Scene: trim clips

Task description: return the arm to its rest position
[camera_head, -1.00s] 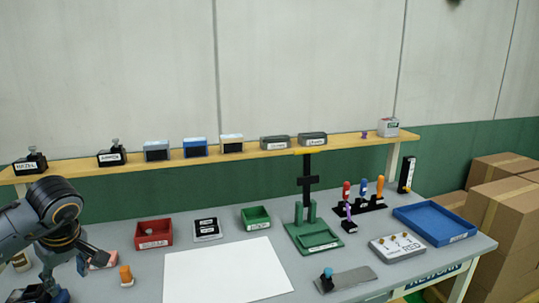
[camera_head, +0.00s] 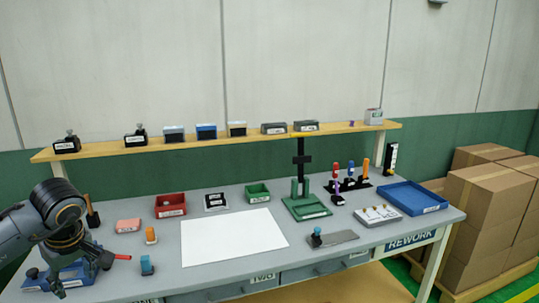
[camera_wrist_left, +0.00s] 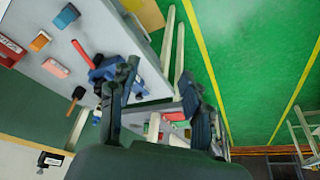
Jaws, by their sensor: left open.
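My left arm comes in from the left in the head view, bent over the left end of the grey workbench (camera_head: 215,272). Its gripper (camera_head: 52,278) hangs low there, by a blue fixture (camera_head: 75,273) with a red handle, and partly hides it. In the left wrist view the gripper (camera_wrist_left: 164,102) has its two dark fingers spread with nothing between them. The blue fixture (camera_wrist_left: 108,74) shows behind the left finger; I cannot tell whether they touch. My right gripper is in neither view.
An orange-topped piece (camera_head: 151,235), a blue-topped piece (camera_head: 147,265) and a pink block (camera_head: 128,225) stand near the arm. A red bin (camera_head: 171,211) and white sheet (camera_head: 235,240) lie further right. A wooden shelf (camera_head: 210,142) runs behind. Green floor (camera_wrist_left: 245,60) is open beside the bench.

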